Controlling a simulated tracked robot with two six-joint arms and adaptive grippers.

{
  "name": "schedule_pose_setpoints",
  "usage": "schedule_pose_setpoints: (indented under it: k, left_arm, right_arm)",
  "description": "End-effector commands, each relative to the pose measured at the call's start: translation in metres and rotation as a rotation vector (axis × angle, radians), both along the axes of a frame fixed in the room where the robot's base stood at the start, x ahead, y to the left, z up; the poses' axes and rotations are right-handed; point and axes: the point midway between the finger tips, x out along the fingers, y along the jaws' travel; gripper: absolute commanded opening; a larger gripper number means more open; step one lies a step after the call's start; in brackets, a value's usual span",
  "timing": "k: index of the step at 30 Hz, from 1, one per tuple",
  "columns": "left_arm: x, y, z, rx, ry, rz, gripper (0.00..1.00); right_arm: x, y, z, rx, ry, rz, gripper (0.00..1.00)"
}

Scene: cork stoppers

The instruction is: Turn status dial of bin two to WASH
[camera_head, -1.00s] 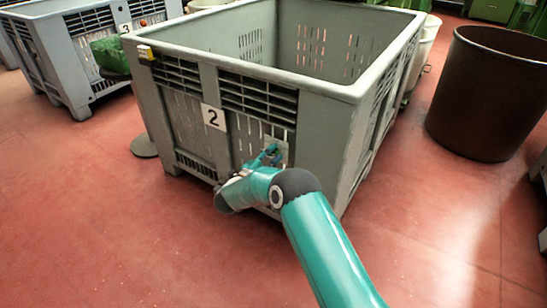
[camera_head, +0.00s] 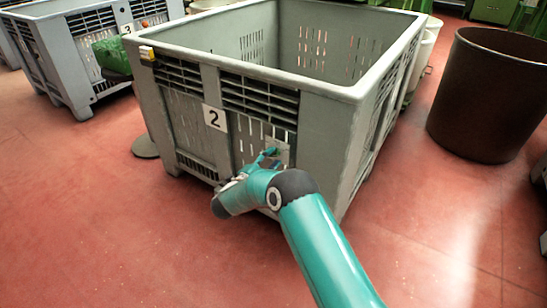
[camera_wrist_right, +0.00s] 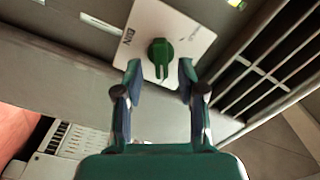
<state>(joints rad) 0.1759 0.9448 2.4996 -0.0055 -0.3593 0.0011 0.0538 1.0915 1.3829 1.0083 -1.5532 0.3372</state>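Bin two is the large grey crate (camera_head: 325,130) with a white "2" label (camera_head: 214,118) on its front. The dial plate (camera_head: 280,148) is on the same front face, partly hidden by my gripper. In the right wrist view, the status dial (camera_wrist_right: 160,50) is a green knob on a pale plate (camera_wrist_right: 192,35); its narrow grip points down in the picture. "BIN" is legible on the plate; other lettering is too small to read. My right gripper (camera_wrist_right: 160,76) is open, one finger on each side of the knob's grip, with gaps visible. It also shows in the head view (camera_head: 268,156). My left gripper is out of view.
A brown round tub (camera_head: 488,95) stands at the right. Another grey bin (camera_head: 70,60) and a green object (camera_head: 112,57) are at the upper left. A grey disc (camera_head: 145,147) lies on the floor beside bin two. The red floor in front is clear.

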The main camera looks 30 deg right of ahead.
Motion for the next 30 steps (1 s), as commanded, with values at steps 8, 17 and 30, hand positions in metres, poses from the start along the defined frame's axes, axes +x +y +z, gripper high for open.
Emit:
schedule_pose_setpoints:
  k: [8, 17, 30]
  left_arm:
    - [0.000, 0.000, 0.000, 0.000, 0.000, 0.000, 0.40]
    - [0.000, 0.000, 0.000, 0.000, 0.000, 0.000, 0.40]
    - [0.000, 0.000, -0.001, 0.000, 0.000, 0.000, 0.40]
  right_arm:
    - [-0.020, 0.052, 0.000, 0.000, 0.001, 0.005, 0.40]
    - [-0.037, 0.093, -0.002, 0.001, 0.002, 0.003, 0.40]
    - [-0.040, 0.098, -0.002, 0.002, 0.001, 0.001, 0.40]
